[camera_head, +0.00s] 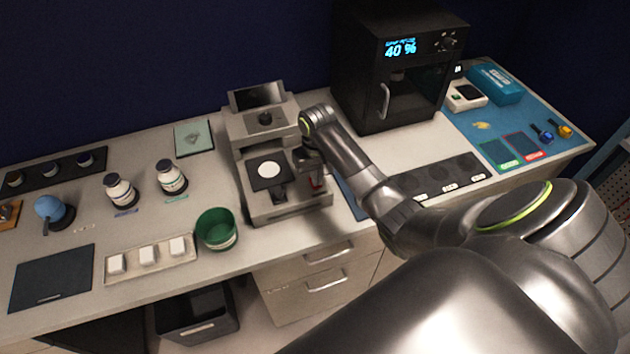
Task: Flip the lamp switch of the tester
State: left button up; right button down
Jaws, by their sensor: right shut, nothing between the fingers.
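The tester (245,125) is a grey bench device in the middle of the counter. It has a small tilted dark screen (258,96) on top, a dark knob, and a white disc (269,169) on a black plate. My right gripper (316,188) is at the right side of the tester, low over its base, with its fingers pointing down. It is shut and holds nothing. A small red part shows beside the fingers. The wrist and fingers cover the tester's right side, so I cannot make out the lamp switch or tell whether the fingers touch it. My left gripper is not in view.
A black oven-like cabinet (365,85) showing 40 % stands behind my right arm. A green bowl (216,230), a tray of white blocks (150,260) and two white bottles (171,178) are left of the tester. A blue mat (500,120) lies at the right end.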

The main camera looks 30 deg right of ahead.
jog(key=shift+f, duration=0.4)
jog(key=shift+r+p, duration=0.7)
jog(key=shift+r, duration=2.8)
